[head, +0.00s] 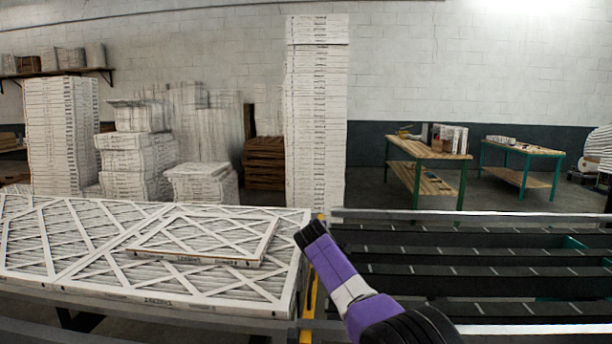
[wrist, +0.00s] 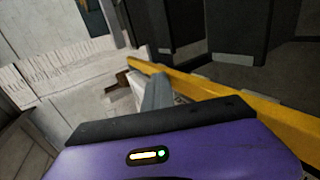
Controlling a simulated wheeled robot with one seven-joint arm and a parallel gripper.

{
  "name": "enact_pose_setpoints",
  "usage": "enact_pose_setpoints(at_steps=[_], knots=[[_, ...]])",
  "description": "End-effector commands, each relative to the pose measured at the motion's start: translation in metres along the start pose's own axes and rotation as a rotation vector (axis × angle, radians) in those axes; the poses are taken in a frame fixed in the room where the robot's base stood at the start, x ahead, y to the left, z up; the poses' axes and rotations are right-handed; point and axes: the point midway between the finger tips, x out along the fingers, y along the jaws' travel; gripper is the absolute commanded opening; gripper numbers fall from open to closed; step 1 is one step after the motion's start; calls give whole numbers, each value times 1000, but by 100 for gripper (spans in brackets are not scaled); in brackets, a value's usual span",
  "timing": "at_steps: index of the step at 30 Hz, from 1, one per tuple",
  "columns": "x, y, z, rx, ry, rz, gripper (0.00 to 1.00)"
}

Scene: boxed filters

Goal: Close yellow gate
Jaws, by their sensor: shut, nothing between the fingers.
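The yellow gate shows in the wrist view as a long yellow bar (wrist: 215,92) running from upper left to lower right. In the head view only narrow yellow parts of it (head: 308,296) show between the filter table and the dark conveyor, partly behind my purple arm. My gripper (wrist: 155,82) is shut and empty. Its grey finger overlaps the near side of the yellow bar in the wrist view; whether they touch I cannot tell. In the head view my fingertips cannot be made out.
Large white-framed filters (head: 80,245) lie left of the gate, with a smaller filter (head: 205,237) on top. The dark slatted conveyor (head: 470,255) lies to the right. Tall filter stacks (head: 316,120) and green-legged workbenches (head: 430,155) stand behind.

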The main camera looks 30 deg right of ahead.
Motion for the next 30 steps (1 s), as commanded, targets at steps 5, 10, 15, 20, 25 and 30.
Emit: enact_pose_setpoints(at_steps=[5, 10, 15, 20, 25, 30], knots=[[1, -5, 1, 0, -1, -7, 0], [1, -4, 0, -1, -2, -8, 0], [-8, 9, -3, -1, 0, -6, 0], [-23, 30, -9, -1, 2, -3, 0], [-38, 56, -11, 2, 3, 3, 0], [-54, 86, -11, 1, 3, 3, 0]])
